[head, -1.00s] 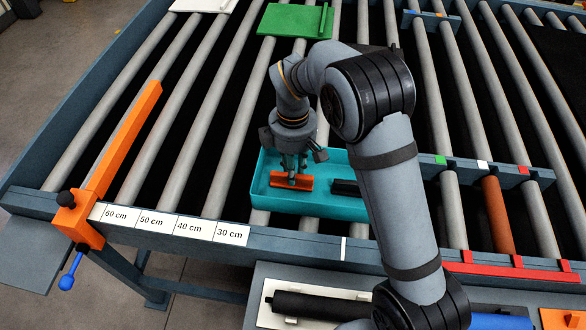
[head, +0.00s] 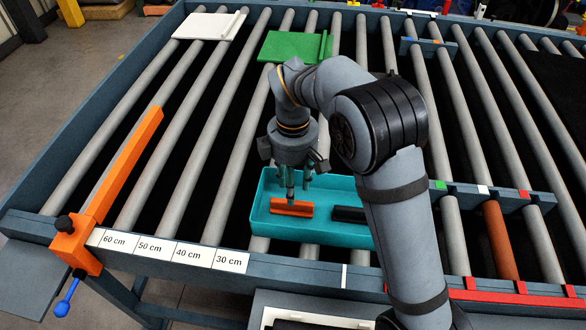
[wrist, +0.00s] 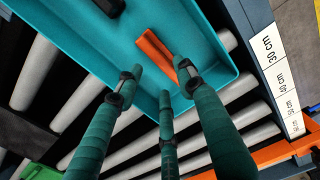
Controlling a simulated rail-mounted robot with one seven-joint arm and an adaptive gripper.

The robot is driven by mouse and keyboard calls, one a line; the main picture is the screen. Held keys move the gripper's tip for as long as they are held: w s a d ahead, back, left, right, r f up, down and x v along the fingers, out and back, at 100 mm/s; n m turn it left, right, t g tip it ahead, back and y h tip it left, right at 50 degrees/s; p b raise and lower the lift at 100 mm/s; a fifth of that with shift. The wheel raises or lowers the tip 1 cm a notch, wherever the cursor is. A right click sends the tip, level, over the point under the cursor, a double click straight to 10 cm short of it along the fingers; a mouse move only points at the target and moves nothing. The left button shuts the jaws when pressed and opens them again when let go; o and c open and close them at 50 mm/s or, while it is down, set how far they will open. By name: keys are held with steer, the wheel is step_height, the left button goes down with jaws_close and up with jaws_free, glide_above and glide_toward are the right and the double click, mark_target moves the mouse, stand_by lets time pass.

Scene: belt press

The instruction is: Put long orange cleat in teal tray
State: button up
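The orange cleat (head: 291,208) lies in the left part of the teal tray (head: 330,236), apparently flat on its floor. The cleat also shows in the wrist view (wrist: 157,54), inside the tray (wrist: 217,57). A black piece (head: 348,214) lies in the tray to the right of the cleat, partly hidden behind my arm. My gripper (head: 299,184) is above the tray, just over the cleat. In the wrist view its fingers (wrist: 160,85) are spread apart with nothing between them.
The tray stands on the roller conveyor. A green plate (head: 290,46) and a white plate (head: 207,26) lie on the rollers behind. An orange bar (head: 122,178) stands along the left side, by the cm labels (head: 172,250). Bare rollers lie left of the tray.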

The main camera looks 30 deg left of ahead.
step_height(320, 180, up, 7)
steer(key=shift+r, duration=0.2)
